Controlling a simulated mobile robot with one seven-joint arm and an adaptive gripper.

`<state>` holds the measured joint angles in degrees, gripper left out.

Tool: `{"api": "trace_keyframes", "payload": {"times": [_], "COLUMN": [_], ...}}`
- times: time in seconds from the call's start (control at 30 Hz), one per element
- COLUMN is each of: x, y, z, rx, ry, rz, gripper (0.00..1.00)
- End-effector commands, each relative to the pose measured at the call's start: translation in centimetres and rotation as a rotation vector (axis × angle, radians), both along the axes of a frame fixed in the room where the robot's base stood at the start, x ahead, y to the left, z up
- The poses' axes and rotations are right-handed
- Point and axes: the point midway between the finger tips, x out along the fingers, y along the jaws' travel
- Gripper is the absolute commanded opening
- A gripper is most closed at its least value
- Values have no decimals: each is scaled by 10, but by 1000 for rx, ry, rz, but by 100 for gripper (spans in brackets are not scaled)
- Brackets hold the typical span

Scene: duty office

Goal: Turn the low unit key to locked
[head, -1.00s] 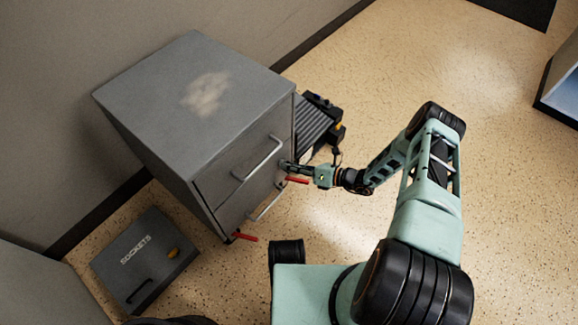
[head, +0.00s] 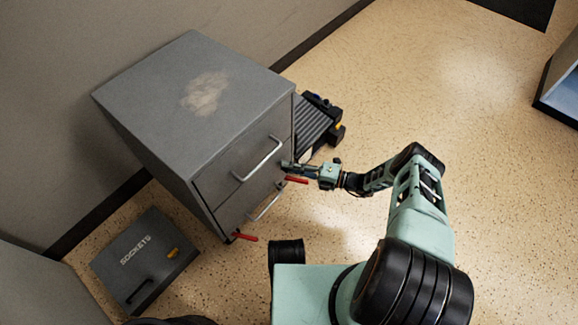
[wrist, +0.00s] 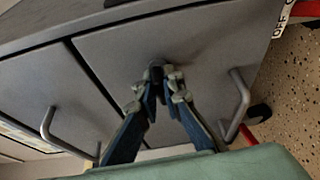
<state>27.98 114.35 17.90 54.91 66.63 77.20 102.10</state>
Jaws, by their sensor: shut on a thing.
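The low unit is a grey cabinet (head: 190,110) with two drawers, standing against the wall. Its drawer fronts also show close up in the wrist view (wrist: 95,70). My gripper (head: 287,167) is at the right part of the cabinet front, near the upper drawer handle (head: 259,158). In the wrist view my gripper (wrist: 158,82) has its fingertips closed around a small dark key (wrist: 156,65) on the cabinet front. The fingers hide most of the key, so I cannot tell its exact turn.
Red levers (head: 246,237) stick out low at the cabinet front. A grey SOCKETS case (head: 145,260) lies on the floor to the left. A dark ribbed object (head: 316,122) stands just behind the cabinet's right side.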

Motion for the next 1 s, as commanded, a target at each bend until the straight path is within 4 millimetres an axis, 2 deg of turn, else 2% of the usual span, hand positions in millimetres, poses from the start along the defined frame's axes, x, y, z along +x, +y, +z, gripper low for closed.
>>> {"api": "trace_keyframes", "payload": {"times": [0.7,0.73,0.87,1.0], "x": [1,1,1,1], "y": [0,0,0,0], "z": [0,0,0,0], "rx": [43,43,43,43], "ry": [55,55,55,55], "rz": [-3,-3,-3,-2], "gripper": [0,11,25,25]}}
